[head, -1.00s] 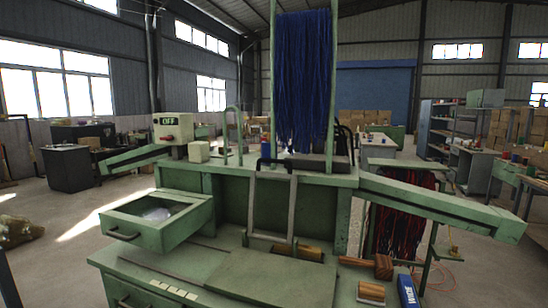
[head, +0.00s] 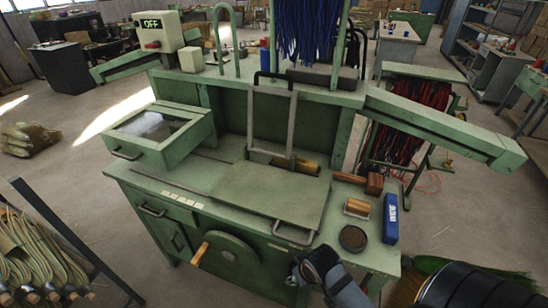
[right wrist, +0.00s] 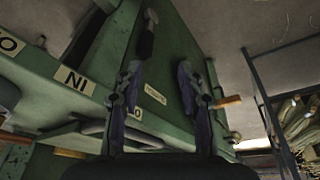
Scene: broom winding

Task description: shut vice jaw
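The green bench (head: 140,180) carries a flat green plate (head: 265,190) with a bent metal handle (head: 296,230) at its front edge. Behind the plate stands a grey metal frame (head: 272,115), with a wooden piece (head: 297,163) at its foot. I cannot tell for sure which part is the vice jaw. A round green disc (head: 225,260) with a wooden handle (head: 200,254) is on the bench front. My right gripper is before the bench front, low in the head view; its two fingers (right wrist: 158,80) are apart and empty in the right wrist view. My left gripper is out of view.
A mallet (head: 360,182), a brush (head: 358,207), a round dark tin (head: 353,239) and a blue box (head: 391,218) lie on the bench's right end. A rack of broom bundles (head: 40,250) stands front left.

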